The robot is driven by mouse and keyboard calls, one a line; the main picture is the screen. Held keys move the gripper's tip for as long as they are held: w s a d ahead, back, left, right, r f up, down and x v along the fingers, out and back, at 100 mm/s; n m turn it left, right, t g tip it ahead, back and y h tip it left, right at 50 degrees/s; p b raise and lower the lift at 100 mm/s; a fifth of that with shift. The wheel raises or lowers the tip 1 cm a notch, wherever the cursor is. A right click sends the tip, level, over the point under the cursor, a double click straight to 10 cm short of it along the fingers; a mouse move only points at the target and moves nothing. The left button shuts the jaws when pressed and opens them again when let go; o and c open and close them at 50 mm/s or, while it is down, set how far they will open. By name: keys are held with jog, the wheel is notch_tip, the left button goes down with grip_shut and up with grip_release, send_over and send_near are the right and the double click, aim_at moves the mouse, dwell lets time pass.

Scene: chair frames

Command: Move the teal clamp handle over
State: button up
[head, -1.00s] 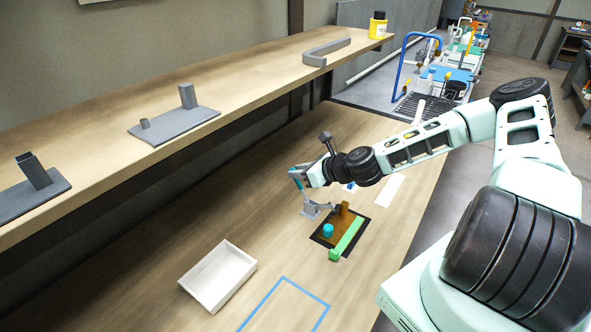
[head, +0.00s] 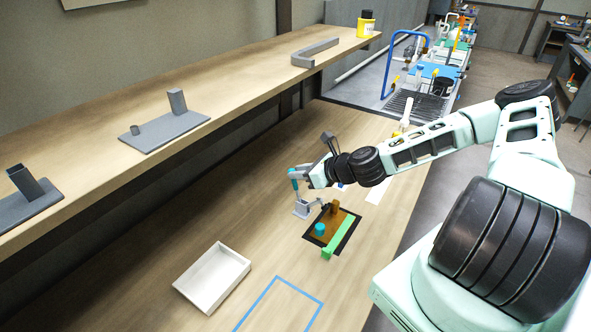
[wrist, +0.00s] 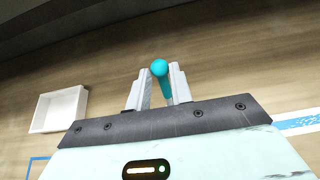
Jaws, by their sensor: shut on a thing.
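The teal clamp handle (head: 294,181) stands up from a small grey clamp (head: 304,208) on the workbench. In the wrist view the handle (wrist: 159,68) shows its rounded end between the two grey fingers. My gripper (wrist: 158,90) is shut on the handle, with a finger on each side. In the head view my gripper (head: 302,177) reaches the handle from the right. The clamp's base is hidden in the wrist view. The clamp's arm points toward a brown block on a dark-edged plate (head: 345,243).
A green bar (head: 338,238) and a teal cylinder (head: 319,229) sit on the plate. A white tray (head: 213,278) and a blue tape outline (head: 285,303) lie nearer the front. A shelf (head: 95,165) with grey fixtures runs along the left. Bare bench lies between.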

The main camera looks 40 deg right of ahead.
jog(key=shift+s, duration=0.15)
grip_shut()
jog(key=shift+d+r, duration=0.1)
jog(key=shift+s+d+r+p, duration=0.2)
jog(key=shift+s+d, duration=0.1)
jog(key=shift+s, duration=0.45)
jog(key=shift+s+d+r+p, duration=0.1)
jog(key=shift+s+d+p, duration=0.15)
jog(key=shift+s, duration=0.5)
jog(key=shift+c, duration=0.6)
grip_release()
jog(key=o, duration=0.4)
jog(key=shift+o, duration=0.2)
